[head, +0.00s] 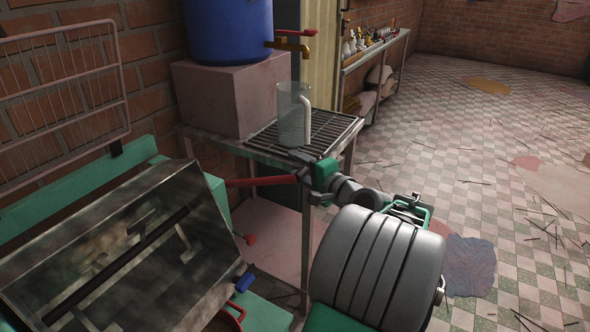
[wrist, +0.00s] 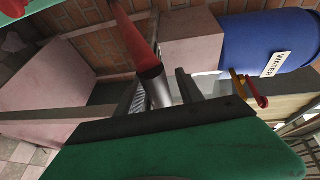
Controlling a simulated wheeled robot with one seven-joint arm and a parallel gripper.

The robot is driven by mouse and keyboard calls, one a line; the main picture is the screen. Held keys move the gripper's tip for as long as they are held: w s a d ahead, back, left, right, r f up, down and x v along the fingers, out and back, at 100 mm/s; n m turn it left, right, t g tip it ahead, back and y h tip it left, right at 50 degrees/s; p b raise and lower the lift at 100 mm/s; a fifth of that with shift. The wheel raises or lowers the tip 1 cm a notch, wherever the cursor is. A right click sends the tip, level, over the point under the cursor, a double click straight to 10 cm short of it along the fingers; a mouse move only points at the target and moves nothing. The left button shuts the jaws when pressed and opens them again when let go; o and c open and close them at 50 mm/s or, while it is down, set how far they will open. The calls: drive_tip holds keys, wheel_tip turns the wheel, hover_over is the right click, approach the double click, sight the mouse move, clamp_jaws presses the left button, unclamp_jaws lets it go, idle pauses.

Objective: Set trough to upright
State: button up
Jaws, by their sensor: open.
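The trough (head: 205,190) is a worn metal bin at the lower left of the head view. It is tilted on its side, with its open mouth turned toward the camera and a dark shaft (head: 125,265) across it. A red bar (head: 262,181) reaches from the machine's side toward my gripper (head: 303,173). In the wrist view, a red handle (wrist: 133,38) with a silver sleeve (wrist: 156,88) shows between the spread fingers of my gripper (wrist: 162,92). My gripper is open; I cannot tell whether it touches the handle.
A metal table (head: 305,215) with a grille stands close behind my gripper. It carries a clear jug (head: 292,118) and a pink block (head: 235,90) under a blue water barrel (head: 228,30). A wire guard (head: 60,70) is at left. Tiled floor (head: 500,180) is open at right.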

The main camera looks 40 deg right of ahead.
drive_tip(key=shift+w, duration=0.1)
drive_tip(key=shift+c, duration=0.2)
clamp_jaws()
idle(1.1)
